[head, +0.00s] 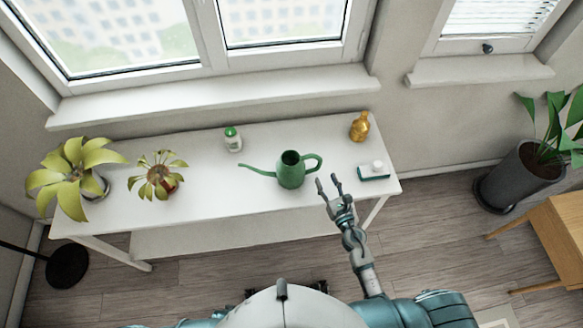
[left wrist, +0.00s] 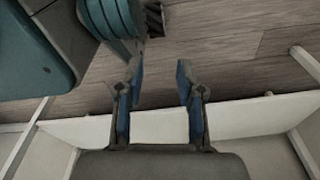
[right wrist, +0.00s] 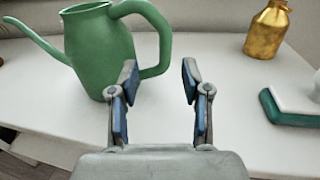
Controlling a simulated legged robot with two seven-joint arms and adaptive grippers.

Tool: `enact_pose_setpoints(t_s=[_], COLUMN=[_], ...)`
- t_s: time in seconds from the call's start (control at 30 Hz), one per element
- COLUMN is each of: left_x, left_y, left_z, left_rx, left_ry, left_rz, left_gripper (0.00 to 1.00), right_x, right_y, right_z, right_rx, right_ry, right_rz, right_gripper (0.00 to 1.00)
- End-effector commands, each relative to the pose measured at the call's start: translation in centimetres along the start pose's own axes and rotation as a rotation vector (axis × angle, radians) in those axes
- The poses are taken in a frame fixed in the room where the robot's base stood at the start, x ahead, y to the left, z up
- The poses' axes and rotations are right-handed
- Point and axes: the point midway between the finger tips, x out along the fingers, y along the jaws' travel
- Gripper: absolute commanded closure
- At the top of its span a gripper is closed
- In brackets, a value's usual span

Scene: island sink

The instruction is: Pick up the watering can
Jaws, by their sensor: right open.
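The green watering can (head: 291,171) stands upright on the white table, its thin spout pointing left and its loop handle on the right. In the right wrist view the can (right wrist: 98,50) is close, with its handle just beyond the left finger. My right gripper (head: 329,186) is open and empty at the table's front edge, to the right of the can and below its handle. It also shows in the right wrist view (right wrist: 158,82), not closed around the handle. My left gripper (left wrist: 156,82) is open and empty; it is not visible in the head view.
The white table (head: 220,190) also holds two potted plants (head: 73,175) (head: 158,178), a green-capped bottle (head: 233,139), a gold bottle (head: 360,127) and a teal-and-white item (head: 373,171) right of the can. Bare tabletop surrounds the can. A large potted plant (head: 522,176) stands at right.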

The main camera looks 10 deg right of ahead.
Motion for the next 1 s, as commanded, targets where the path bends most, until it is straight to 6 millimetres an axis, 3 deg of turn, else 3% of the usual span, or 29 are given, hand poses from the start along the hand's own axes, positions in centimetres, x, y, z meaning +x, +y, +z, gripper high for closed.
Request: enact_pose_setpoints(t_s=[0.1, 0.33, 0.5, 0.6, 0.9, 1.0], left_x=[0.3, 0.6, 1.0, 1.1, 1.1, 1.1], left_y=[0.1, 0.2, 0.1, 0.1, 0.1, 0.1], left_z=[0.8, 1.6, 3.2, 3.1, 3.1, 3.1], left_rx=[0.001, 0.002, 0.005, 0.005, 0.005, 0.005], left_ry=[-0.003, -0.006, -0.015, -0.012, -0.013, -0.013], left_rz=[-0.001, -0.001, 0.000, 0.000, -0.001, -0.001], left_gripper=[0.63, 0.63, 0.63, 0.63, 0.63, 0.63], right_x=[2.1, 3.8, 6.6, 7.8, 8.4, 8.4], right_y=[-0.1, -0.3, -0.5, -0.5, -0.5, -0.5], right_z=[0.1, 0.1, 0.8, 0.5, 0.4, 0.4], right_rx=[0.003, 0.004, 0.004, 0.004, 0.003, 0.003], right_ry=[-0.001, 0.000, -0.001, 0.000, 0.001, 0.001], right_rz=[-0.001, -0.001, -0.001, -0.001, 0.000, 0.000], right_gripper=[0.52, 0.52, 0.52, 0.52, 0.52, 0.75])
